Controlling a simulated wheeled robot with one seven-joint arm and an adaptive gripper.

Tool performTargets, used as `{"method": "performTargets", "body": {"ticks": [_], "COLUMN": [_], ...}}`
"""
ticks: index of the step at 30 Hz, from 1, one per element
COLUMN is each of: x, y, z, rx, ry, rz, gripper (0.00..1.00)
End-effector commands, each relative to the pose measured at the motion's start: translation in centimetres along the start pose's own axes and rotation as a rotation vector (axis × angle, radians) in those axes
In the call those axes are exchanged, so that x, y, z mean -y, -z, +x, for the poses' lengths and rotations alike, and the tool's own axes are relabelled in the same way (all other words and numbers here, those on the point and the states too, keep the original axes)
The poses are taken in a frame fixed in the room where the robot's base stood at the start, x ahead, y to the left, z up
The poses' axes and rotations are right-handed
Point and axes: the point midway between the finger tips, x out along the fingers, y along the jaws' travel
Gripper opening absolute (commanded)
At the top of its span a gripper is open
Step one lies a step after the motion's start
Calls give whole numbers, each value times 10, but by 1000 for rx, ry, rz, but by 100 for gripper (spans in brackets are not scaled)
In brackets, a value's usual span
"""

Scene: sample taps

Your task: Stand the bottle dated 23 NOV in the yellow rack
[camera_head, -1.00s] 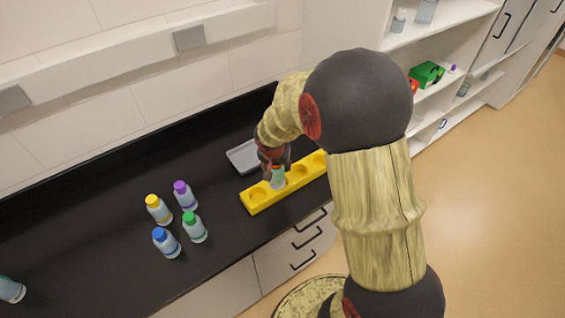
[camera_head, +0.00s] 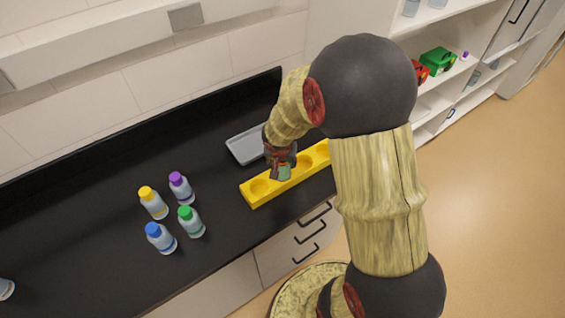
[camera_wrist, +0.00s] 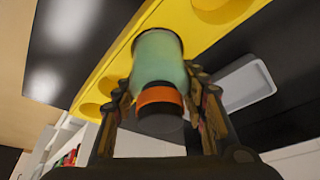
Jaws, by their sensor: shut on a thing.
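My gripper (camera_head: 279,157) is shut on a bottle (camera_head: 281,172) at the yellow rack. In the wrist view the bottle (camera_wrist: 160,58) has a pale green body, an orange band and a dark cap, with the fingers (camera_wrist: 163,96) on either side of it. Its far end meets the yellow rack (camera_wrist: 120,62) in the picture. I cannot tell whether it is in a hole or just above one. No date is readable on it. The yellow rack (camera_head: 254,199) has a row of round holes, and its right end is hidden behind my arm.
Bottles with yellow (camera_head: 153,202), purple (camera_head: 181,187), green (camera_head: 190,221) and blue (camera_head: 160,237) caps stand left of the rack. Another bottle (camera_head: 5,289) is cut off at the left edge. A grey tray (camera_head: 235,144) lies behind the rack. Black counter is clear between the bottles and rack.

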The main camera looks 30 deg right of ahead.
Motion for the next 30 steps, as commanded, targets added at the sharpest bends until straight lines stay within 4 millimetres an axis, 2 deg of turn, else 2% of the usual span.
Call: {"method": "performTargets", "body": {"ticks": [2, 3, 12, 24, 26, 30], "x": [0, 0, 0, 0, 1, 1], "y": [-1, -1, -1, 0, 2, 2], "z": [3, 2, 2, -2, -9, -35], "rx": [-1, 0, 0, 0, -2, -3], "ry": [0, 0, 0, 0, 1, 3], "rz": [0, 0, 0, -1, 0, 0], "gripper": [4, 43, 60, 61, 61, 61]}}
